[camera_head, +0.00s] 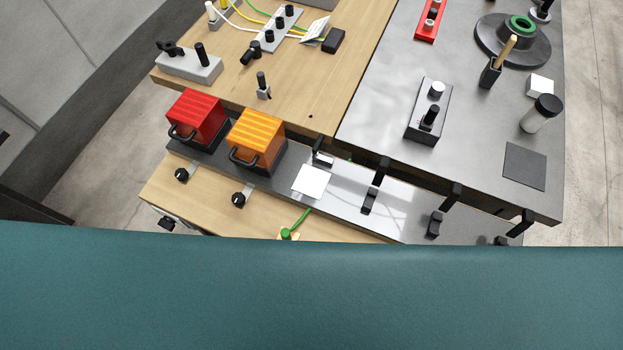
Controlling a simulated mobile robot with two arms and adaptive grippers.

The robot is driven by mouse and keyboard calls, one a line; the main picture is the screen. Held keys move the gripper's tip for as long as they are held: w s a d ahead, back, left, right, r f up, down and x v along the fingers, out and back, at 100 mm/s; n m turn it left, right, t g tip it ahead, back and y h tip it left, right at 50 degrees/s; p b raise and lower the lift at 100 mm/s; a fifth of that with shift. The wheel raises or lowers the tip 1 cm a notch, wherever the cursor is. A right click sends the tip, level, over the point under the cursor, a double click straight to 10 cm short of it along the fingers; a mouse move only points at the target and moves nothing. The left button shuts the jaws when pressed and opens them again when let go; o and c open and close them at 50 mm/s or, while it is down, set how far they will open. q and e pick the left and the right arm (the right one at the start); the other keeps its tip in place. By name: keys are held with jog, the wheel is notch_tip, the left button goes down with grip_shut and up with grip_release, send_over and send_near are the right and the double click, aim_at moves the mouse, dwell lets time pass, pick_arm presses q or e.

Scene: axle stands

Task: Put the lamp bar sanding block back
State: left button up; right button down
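A long dark bar (352,204) runs along the front of the benches. A red ribbed block (199,114) and an orange ribbed block (257,136), each with a black handle loop, sit side by side at its left end. A flat white square (312,181) lies on the bar right of the orange block. Several black clips or posts stand along its right part. I cannot tell which piece is the sanding block. Neither of my grippers is in view.
A wooden bench top (300,75) with a grey block and cables is at upper left. A grey metal top (390,90) at right carries a round dark base, a switch box (428,112), a black-capped jar (541,113) and a dark pad (525,166). A teal surface hides the bottom.

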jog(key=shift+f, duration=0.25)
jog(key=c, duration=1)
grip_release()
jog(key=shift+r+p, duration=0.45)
jog(key=shift+p, duration=0.2)
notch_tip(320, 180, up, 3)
jog(key=p, duration=0.3)
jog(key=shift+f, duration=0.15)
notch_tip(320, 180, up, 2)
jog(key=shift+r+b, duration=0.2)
jog(key=shift+b, duration=0.15)
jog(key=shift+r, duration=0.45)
